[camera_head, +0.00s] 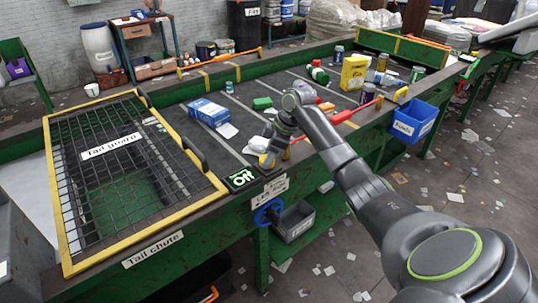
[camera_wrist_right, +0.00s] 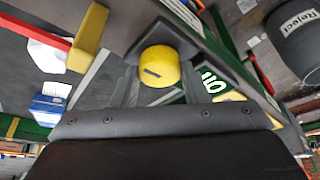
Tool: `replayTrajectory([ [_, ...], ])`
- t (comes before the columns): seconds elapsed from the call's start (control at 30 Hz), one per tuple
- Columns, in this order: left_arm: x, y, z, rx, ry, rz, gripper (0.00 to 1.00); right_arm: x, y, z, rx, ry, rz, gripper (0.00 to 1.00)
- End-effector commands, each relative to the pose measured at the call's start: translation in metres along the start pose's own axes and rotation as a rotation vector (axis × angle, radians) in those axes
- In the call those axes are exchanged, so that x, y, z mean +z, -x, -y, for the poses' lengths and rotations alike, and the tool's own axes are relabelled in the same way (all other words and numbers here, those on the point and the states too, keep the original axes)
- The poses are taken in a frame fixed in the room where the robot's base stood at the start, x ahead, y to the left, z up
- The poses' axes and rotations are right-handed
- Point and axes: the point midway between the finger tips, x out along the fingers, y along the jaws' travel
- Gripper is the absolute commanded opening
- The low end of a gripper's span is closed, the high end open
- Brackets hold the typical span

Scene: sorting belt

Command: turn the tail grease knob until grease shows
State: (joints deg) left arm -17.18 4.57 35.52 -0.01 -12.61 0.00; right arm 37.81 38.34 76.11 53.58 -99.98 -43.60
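A round yellow knob with a dark slot mark shows in the right wrist view (camera_wrist_right: 160,66). In the head view the yellow knob (camera_head: 266,161) is partly hidden by my right gripper, at the belt's near edge beside the green On sign (camera_head: 241,178). My right gripper (camera_head: 274,150) points down at it from above. In the right wrist view its fingers stand apart, one on each side of the knob, very close to it; firm contact does not show. I see no grease. My left gripper is not in view.
A blue handwheel (camera_head: 267,211) and a grey bin (camera_head: 294,221) are below the knob. The yellow-framed tail guard (camera_head: 105,190) lies to the left. A red-handled bar (camera_head: 350,113) and several packages lie on the belt. A blue bin (camera_head: 413,121) hangs at the right.

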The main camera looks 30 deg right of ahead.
Motion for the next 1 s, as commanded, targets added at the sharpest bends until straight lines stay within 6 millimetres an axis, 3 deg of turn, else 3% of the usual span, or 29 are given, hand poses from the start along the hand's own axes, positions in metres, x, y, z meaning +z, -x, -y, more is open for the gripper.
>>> replayTrajectory([
  [0.27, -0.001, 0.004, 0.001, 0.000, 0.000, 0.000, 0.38, -0.001, 0.002, 0.000, 0.004, -0.013, 0.000, 0.18],
  [0.43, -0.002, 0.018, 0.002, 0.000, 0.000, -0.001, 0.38, -0.002, 0.004, 0.001, 0.026, -0.065, 0.000, 0.18],
  [1.0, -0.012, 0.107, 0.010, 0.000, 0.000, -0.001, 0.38, -0.005, 0.007, 0.004, 0.202, -0.494, -0.001, 0.18],
])
